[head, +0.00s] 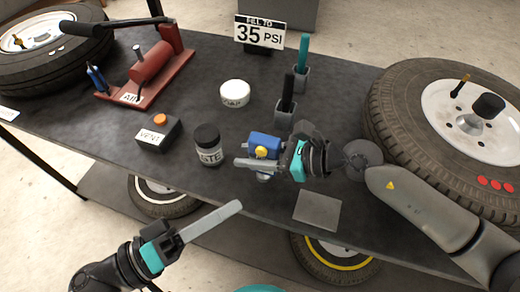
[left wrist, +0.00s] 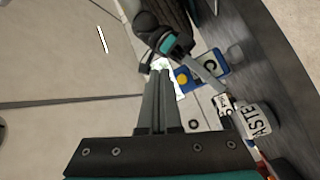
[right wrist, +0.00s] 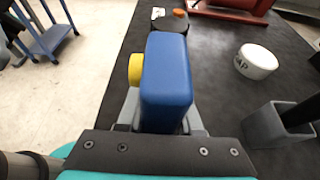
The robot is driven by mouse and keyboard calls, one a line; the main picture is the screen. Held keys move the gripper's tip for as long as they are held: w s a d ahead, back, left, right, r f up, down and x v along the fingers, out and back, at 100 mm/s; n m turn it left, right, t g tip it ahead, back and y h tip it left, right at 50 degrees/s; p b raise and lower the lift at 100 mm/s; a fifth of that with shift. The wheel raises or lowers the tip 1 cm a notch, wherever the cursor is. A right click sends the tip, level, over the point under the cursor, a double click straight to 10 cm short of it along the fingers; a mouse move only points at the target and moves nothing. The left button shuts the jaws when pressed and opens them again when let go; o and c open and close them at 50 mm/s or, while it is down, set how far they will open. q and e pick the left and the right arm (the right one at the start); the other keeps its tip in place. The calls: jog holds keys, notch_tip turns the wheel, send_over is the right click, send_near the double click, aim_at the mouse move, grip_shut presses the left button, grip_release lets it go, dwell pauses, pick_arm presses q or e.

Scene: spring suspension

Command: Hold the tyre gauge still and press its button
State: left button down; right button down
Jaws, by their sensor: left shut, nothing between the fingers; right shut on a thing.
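The tyre gauge (head: 265,141) is a blue block with a round yellow button (head: 261,152) on its front side. My right gripper (head: 262,165) is shut on the gauge and holds it above the table. In the right wrist view the blue gauge (right wrist: 167,80) stands between the fingers, with the yellow button (right wrist: 136,70) on its left side, uncovered. My left gripper (head: 228,211) is shut and empty, at the table's front edge, below and left of the gauge and apart from it. Its closed fingers (left wrist: 160,85) also show in the left wrist view, with the gauge beyond them.
The jar marked PASTE (head: 208,146) stands left of the gauge, with the VENT box (head: 158,134) farther left. Holders with a black tool (head: 287,95) and a teal tool (head: 303,55) stand behind. A grey pad (head: 317,210) lies at the front. A large tyre (head: 400,110) lies at right.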

aim_at(261, 152)
pick_arm(q)
jog(key=shift+s+d+m+g+h, duration=0.1)
jog(key=shift+s+m+g+h, duration=0.3)
jog(key=shift+m, duration=0.6)
jog(key=shift+m+g+h, duration=0.1)
jog(key=shift+m+g, duration=0.5)
jog(key=shift+m, duration=0.4)
jog(key=w+d, duration=0.2)
jog(key=w, duration=0.6)
jog(key=shift+w+d, duration=0.2)
jog(key=shift+d, duration=0.2)
jog(key=shift+w, duration=0.1)
dwell(0.4)
jog(key=shift+w+d, duration=0.1)
jog(key=shift+w, duration=0.2)
jog(key=shift+w+d+r, duration=0.1)
jog(key=shift+w+d, duration=0.05)
jog(key=shift+w, duration=0.35)
dwell(0.6)
dwell(0.3)
jog(key=shift+s+a, duration=0.3)
jog(key=shift+s, duration=0.65)
